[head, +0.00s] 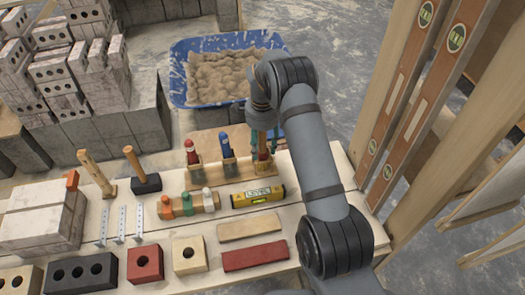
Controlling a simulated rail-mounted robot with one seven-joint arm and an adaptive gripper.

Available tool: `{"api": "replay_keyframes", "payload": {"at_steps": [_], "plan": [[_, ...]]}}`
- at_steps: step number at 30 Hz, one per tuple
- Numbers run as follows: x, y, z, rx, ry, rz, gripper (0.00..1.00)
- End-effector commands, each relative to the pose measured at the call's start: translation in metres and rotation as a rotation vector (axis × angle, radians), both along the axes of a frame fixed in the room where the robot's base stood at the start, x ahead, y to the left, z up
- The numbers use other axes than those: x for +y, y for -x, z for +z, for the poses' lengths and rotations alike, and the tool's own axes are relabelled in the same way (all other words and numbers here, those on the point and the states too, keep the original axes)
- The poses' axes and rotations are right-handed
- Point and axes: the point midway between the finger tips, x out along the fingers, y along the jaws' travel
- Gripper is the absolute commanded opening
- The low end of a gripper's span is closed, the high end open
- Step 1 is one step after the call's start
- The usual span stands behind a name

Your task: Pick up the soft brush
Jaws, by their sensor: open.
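A wooden rack (213,178) stands on the bench and holds upright tools in a row. One has a red handle (191,148), one a blue handle (227,147), and a reddish-brown one (262,148) stands at the right end. Which of them is the soft brush I cannot tell for sure; their lower ends are small or partly hidden. My gripper (265,139) is open, fingers down, over the right-end tool, with a finger on each side of its upper part. My wrist and forearm hide part of this area.
A yellow level (258,196) lies in front of the rack, beside a small rack of coloured-handled tools (188,205). Two hammers (146,182) stand left. Bricks line the front edge. A blue mortar tub (190,97) is behind; tall levels (425,85) lean right.

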Motion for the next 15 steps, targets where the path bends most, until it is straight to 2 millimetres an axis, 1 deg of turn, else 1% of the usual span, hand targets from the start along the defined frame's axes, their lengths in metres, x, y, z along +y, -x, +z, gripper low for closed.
{"api": "replay_keyframes", "payload": {"at_steps": [2,15], "plan": [[0.0001,0.0,0.0001,0.0,0.0,0.0,0.42],[0.0001,-0.0001,0.0005,0.0,0.0,0.001,0.17]]}}
